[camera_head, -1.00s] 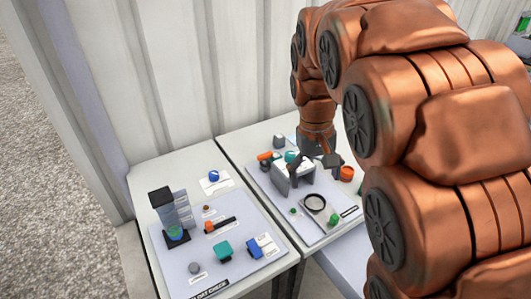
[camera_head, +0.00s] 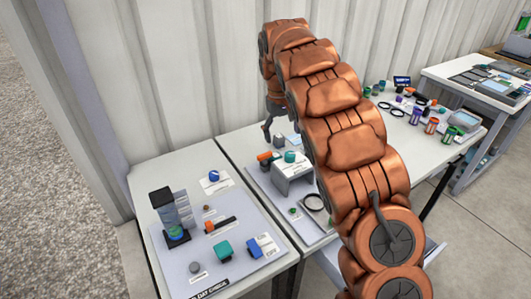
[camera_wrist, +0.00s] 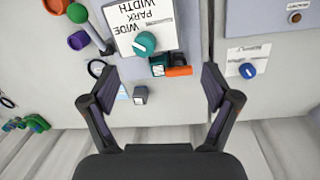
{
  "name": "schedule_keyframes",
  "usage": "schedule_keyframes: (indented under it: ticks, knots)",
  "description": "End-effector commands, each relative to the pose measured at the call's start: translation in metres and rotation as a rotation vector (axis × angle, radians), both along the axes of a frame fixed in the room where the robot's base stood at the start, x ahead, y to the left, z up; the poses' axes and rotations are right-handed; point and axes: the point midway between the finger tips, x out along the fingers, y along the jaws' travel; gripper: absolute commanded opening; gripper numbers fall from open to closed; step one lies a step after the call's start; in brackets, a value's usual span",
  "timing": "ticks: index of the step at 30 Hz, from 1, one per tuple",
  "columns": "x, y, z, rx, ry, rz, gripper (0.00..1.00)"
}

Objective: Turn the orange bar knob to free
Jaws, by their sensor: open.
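The orange bar knob (camera_head: 264,157) sits at the back left of the middle table's panel, beside a grey block (camera_head: 291,180) with a teal knob (camera_head: 290,156) on top. In the wrist view the orange bar (camera_wrist: 178,71) lies beside a dark and teal piece, just beyond the line between my fingertips. My gripper (camera_wrist: 158,84) is open and empty, its fingers spread to either side of the view. In the head view one dark finger of my gripper (camera_head: 267,132) shows above and behind the orange bar, apart from it. The bar's marked positions are not readable.
A small dark cube (camera_wrist: 140,95) stands near the orange bar. The left panel (camera_head: 180,270) carries a blue knob (camera_head: 214,176), a tall dark-topped tower (camera_head: 165,210) and an orange piece with a black bar (camera_head: 211,227). A corrugated wall (camera_head: 180,60) is close behind the tables.

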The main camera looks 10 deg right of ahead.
Motion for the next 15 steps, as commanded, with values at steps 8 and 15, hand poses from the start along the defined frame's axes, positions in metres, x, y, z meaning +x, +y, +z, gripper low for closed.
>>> schedule_keyframes:
  ticks: [8,15]
  knots:
    - [0.047,0.017,-0.033,0.046,-0.008,0.093,0.88]
    - [0.071,0.03,-0.052,0.086,-0.02,0.151,0.88]
